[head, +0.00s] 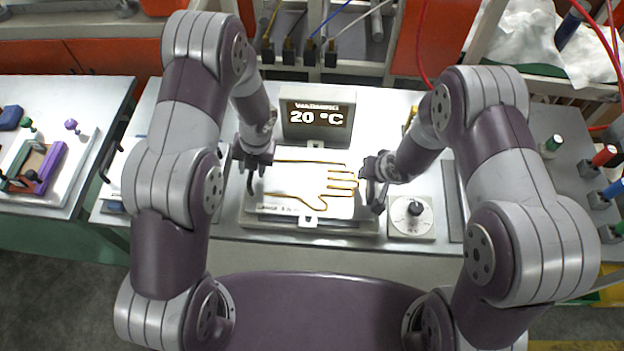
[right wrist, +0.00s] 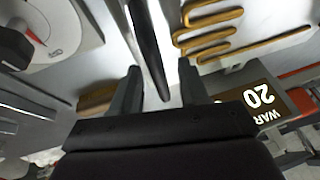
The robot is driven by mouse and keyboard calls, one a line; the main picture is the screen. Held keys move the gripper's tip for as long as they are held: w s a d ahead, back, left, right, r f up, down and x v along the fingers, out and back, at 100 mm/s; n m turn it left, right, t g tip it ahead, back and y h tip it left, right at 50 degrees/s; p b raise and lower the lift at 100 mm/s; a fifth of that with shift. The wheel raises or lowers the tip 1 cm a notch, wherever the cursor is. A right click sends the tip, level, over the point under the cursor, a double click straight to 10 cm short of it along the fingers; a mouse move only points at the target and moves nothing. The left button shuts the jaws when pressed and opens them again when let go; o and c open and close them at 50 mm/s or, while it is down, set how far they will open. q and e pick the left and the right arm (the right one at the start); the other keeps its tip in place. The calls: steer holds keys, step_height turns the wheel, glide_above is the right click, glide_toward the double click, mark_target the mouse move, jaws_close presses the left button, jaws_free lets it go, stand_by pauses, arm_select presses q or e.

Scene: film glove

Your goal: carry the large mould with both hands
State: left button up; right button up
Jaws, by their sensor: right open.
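The large mould (head: 311,182) is a flat white plate with an orange-brown hand-shaped wire outline. It lies on the bench in the middle of the head view. My left gripper (head: 254,166) is over its left edge, fingers apart, by a dark handle (head: 250,184). My right gripper (head: 375,184) is at its right edge. In the right wrist view my right gripper (right wrist: 160,88) is open, and a dark bar-shaped handle (right wrist: 149,42) runs between its fingers, which look apart from it. The wire fingers of the outline (right wrist: 205,42) show beside it.
A display reading 20 °C (head: 318,115) stands just behind the mould. A dial box (head: 412,217) sits at its right front, close to my right gripper. Several tools hang at the back. A side table (head: 60,85) at left holds coloured parts.

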arm_select(q)
steer(key=shift+f, duration=0.25)
arm_select(e)
steer(key=shift+w+f, duration=0.15)
steer(key=shift+a, duration=0.1)
arm_select(q)
jaws_close()
arm_select(e)
jaws_close()
stand_by(0.8)
